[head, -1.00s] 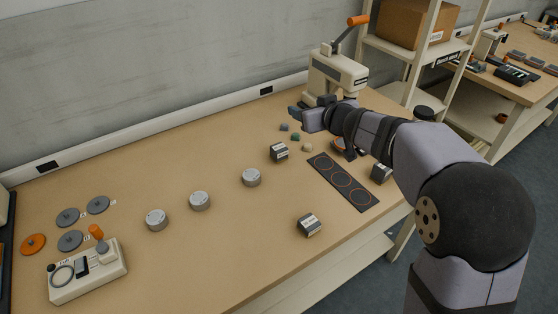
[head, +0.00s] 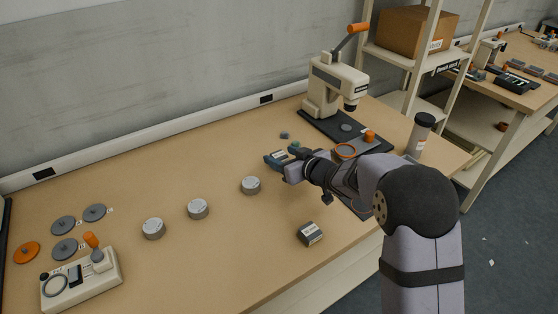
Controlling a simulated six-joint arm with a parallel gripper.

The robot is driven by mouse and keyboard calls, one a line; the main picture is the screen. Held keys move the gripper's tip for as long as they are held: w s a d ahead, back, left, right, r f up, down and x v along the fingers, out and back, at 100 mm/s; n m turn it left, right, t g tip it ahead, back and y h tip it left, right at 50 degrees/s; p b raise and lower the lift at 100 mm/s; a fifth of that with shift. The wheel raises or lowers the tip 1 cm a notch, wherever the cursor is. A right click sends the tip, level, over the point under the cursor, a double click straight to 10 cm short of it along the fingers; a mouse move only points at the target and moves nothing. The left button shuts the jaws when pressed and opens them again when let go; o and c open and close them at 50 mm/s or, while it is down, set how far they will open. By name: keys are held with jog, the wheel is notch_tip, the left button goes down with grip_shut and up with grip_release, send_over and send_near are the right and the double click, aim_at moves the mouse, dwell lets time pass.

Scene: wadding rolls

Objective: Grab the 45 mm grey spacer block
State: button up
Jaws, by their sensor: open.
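Two small dark grey blocks with white labels show in the head view; the print is too small to read, so I cannot tell which is 45 mm. One block (head: 310,233) sits alone on the bench near its front edge. The other block (head: 279,155) is mostly hidden at my gripper (head: 284,154), with its pale label showing between the teal fingertips. My gripper is open, low over the bench, with its fingers at either side of that block. I cannot tell whether they touch it.
Several grey rolls (head: 251,185) stand to the left. A beige press (head: 335,85) stands behind, with a small dark piece (head: 284,135) in front. A control box (head: 82,280) and flat discs lie far left. A capped cylinder (head: 420,135) stands right.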

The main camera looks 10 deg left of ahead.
jog(key=shift+f, duration=0.5)
jog(key=shift+w+d+p+x, duration=0.15)
jog(key=shift+p+x, duration=0.1)
jog(key=shift+x, duration=1.55)
jog(key=shift+w+d+p+x, duration=0.1)
jog(key=shift+p+x, duration=0.1)
jog(key=shift+x, duration=1.6)
jog(key=c, duration=1.2)
